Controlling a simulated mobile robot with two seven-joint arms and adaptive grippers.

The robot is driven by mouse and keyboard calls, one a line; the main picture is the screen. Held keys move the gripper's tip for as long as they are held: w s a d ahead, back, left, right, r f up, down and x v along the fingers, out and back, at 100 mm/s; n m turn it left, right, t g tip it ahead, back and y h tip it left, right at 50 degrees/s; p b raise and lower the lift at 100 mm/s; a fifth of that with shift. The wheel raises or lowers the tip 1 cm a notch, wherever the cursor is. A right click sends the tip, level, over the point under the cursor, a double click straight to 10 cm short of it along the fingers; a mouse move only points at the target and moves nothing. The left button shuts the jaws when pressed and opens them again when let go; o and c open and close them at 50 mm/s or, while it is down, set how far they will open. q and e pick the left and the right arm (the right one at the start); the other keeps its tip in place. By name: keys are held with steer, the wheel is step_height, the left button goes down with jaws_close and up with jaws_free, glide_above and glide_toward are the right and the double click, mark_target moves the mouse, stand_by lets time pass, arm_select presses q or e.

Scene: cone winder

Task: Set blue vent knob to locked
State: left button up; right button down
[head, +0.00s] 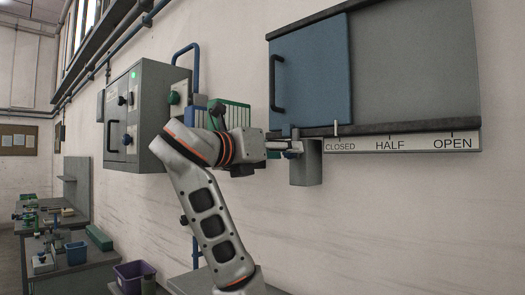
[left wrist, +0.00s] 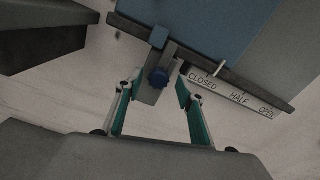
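My left gripper (head: 292,147) is at the bracket in the head view and hides the knob there. The blue vent panel (head: 312,80) is at the left, over the CLOSED end of the label strip (head: 415,143). My right gripper is not in view.
A grey control cabinet (head: 148,115) with knobs and a green light stands out from the wall at the left. The rail (head: 375,128) juts out above the bracket. Benches with a blue bin (head: 76,253) and a purple bin (head: 134,275) are at lower left.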

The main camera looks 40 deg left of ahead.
arm_select(q)
steer(key=s, duration=0.9)
steer(key=shift+s+a, duration=0.2)
steer(key=shift+a, duration=0.2)
